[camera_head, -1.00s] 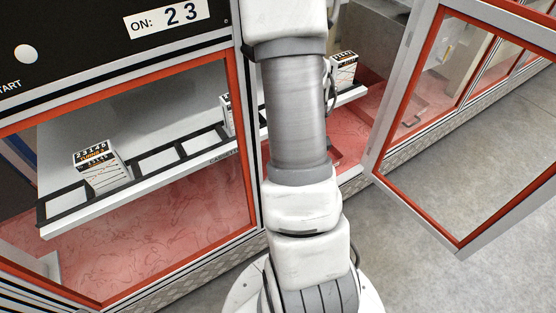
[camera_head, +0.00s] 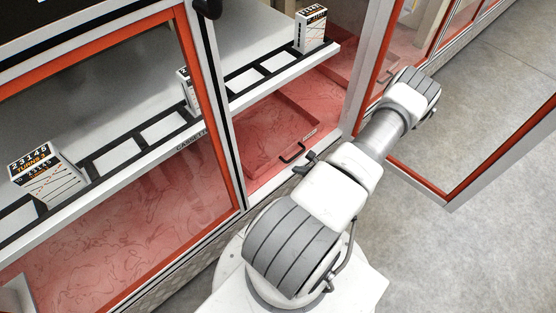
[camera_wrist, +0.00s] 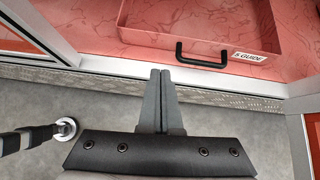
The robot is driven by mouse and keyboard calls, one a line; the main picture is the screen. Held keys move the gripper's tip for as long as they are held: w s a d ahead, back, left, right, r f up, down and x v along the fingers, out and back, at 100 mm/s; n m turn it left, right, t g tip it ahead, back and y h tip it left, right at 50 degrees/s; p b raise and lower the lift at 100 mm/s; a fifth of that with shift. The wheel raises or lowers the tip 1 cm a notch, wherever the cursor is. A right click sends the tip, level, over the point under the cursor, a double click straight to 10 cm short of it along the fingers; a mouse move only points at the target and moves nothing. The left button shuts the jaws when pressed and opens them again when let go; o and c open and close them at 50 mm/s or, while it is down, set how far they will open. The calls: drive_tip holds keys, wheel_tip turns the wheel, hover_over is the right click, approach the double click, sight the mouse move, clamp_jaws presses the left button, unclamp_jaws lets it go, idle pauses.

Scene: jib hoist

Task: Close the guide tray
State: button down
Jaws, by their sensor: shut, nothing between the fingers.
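The guide tray (camera_head: 272,140) is a shallow red tray on the red floor inside the open bay of the cabinet. Its black handle (camera_head: 292,153) faces the front sill. In the wrist view the handle (camera_wrist: 204,50) sits beside a white "5.GUIDE" label (camera_wrist: 250,55); only the tray's front part shows there. My gripper (camera_wrist: 160,73) is shut and empty. In the wrist view its fingertips lie below and left of the handle, apart from it, over the sill. In the head view my arm largely hides the gripper.
A red-framed door (camera_head: 470,190) stands open at the right. A white rail (camera_head: 285,72) with black slots and several labelled boxes, one of them a white box (camera_head: 311,29), runs above the tray. A red-framed panel (camera_head: 215,120) bounds the bay at left. Grey floor is clear at right.

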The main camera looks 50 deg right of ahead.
sight(273, 160)
drive_tip(key=shift+m, duration=0.3)
drive_tip(key=b+x, duration=0.1)
drive_tip(key=x, duration=0.2)
drive_tip(key=b+x, duration=0.2)
drive_tip(key=x, duration=0.2)
drive_tip(key=b+x, duration=0.1)
drive_tip(key=x, duration=0.3)
drive_tip(key=shift+s+d+f, duration=0.3)
drive_tip(key=shift+s+f, duration=0.05)
drive_tip(key=shift+s, duration=0.05)
drive_tip(key=w, duration=0.1)
drive_tip(key=w+b, duration=0.1)
drive_tip(key=shift+w+d+r, duration=0.2)
drive_tip(key=shift+w+r, duration=0.2)
drive_tip(key=shift+w, duration=0.5)
drive_tip(key=shift+w+d, duration=0.1)
drive_tip(key=shift+w, duration=0.7)
drive_tip(key=shift+w+d, duration=0.15)
drive_tip(key=shift+w, duration=0.65)
drive_tip(key=shift+h, duration=0.3)
drive_tip(key=shift+s, duration=0.1)
